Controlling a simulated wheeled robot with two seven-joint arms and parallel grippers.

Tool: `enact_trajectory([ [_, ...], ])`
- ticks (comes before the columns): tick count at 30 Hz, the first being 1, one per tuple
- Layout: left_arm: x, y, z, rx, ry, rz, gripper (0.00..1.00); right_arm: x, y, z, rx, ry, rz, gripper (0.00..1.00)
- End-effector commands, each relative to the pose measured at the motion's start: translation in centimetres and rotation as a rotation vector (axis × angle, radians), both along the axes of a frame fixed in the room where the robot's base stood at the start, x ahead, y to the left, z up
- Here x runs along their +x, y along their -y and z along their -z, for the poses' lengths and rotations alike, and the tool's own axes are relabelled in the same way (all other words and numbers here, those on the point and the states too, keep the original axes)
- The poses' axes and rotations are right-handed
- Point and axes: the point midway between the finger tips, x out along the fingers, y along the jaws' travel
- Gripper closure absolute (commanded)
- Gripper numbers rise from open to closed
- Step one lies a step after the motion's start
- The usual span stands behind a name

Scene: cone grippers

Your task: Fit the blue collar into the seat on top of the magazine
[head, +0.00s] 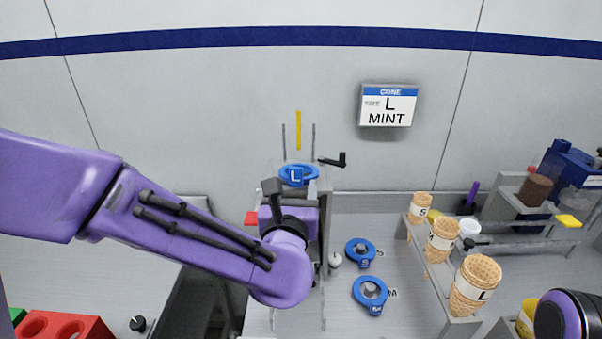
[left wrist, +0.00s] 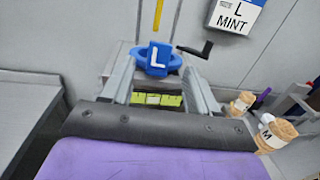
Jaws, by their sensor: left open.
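The blue collar marked L (head: 296,175) lies on top of the grey magazine (head: 325,178), below the yellow strip. In the left wrist view the collar (left wrist: 155,60) shows ahead, with its L tab facing me. I cannot tell whether it sits fully down in the seat, which it covers. My left gripper (head: 291,190) is open just in front of the collar. In the left wrist view its two fingers are apart, and the collar is between and beyond their tips, seemingly untouched. My right gripper is not in view; a purple and black part at the lower right looks like my right arm.
Blue collars marked S (head: 360,252) and M (head: 370,292) lie on the bench. A rack (head: 437,275) holds cones at the right. A black crank (head: 333,160) sticks out beside the magazine top. A sign (head: 388,105) reads L MINT. A red block (head: 65,326) is lower left.

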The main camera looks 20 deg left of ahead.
Motion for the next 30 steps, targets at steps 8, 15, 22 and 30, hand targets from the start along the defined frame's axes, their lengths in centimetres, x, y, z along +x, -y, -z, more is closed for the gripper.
enact_trajectory([
  [8,4.0,-0.8,-0.7,0.006,-0.002,-0.001,0.40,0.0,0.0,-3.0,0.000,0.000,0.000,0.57],
  [15,6.8,-1.3,0.0,0.003,-0.002,0.003,0.40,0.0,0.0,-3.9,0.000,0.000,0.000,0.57],
  [22,6.8,-1.3,0.1,0.001,0.000,0.004,0.60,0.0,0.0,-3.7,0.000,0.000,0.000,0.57],
  [30,6.8,-1.3,0.1,0.001,0.000,0.004,1.00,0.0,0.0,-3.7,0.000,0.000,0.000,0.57],
])
